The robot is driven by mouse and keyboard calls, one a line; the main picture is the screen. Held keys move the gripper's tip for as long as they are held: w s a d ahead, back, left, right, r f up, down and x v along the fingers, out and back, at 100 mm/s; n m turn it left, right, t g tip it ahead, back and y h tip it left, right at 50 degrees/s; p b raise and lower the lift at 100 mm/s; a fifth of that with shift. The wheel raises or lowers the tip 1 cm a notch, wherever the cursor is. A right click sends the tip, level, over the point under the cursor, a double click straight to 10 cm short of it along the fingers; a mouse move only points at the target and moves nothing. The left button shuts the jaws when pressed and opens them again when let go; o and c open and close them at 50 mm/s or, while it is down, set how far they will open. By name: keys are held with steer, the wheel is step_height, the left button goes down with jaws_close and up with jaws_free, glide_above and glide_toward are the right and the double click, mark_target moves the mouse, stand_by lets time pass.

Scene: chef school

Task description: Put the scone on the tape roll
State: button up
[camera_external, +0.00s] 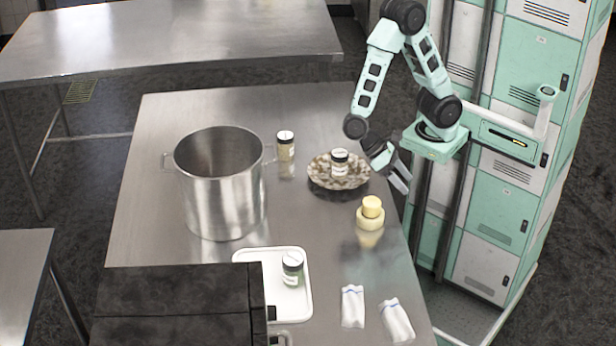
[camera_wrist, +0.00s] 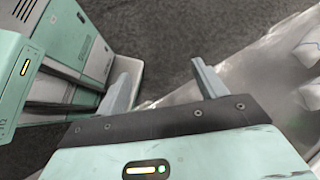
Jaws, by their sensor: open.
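A small pale-yellow piece (camera_external: 372,206), which looks like the scone, sits on top of a wider pale-yellow ring (camera_external: 370,222), which looks like the tape roll. Both stand near the right edge of the steel table, and the piece looks upright on the ring. I cannot make out the ring's hole. My gripper (camera_external: 402,178) is open and empty, beyond and to the right of the pair, by the table's right edge and apart from them. In the wrist view my open gripper (camera_wrist: 162,76) has dark floor between its fingers. The scone and tape roll do not clearly show there.
A patterned plate (camera_external: 319,180) bearing a jar (camera_external: 339,160) lies left of my gripper. Another jar (camera_external: 285,146), a large pot (camera_external: 215,195), a white tray (camera_external: 298,303) with a jar (camera_external: 292,268), and folded cloths (camera_external: 353,306) share the table. A dark box (camera_external: 170,305) is in front.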

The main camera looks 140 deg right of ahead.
steer(key=s+a+r+n+t+h, duration=0.2)
steer(key=s+a+n+h, duration=0.6)
steer(key=n, duration=1.2)
steer(key=shift+s+a+r+h, duration=0.3)
steer(key=shift+s+a+h, duration=0.1)
steer(key=shift+s+a, duration=2.1)
steer(key=shift+s+d, duration=0.15)
steer(key=shift+d, duration=0.05)
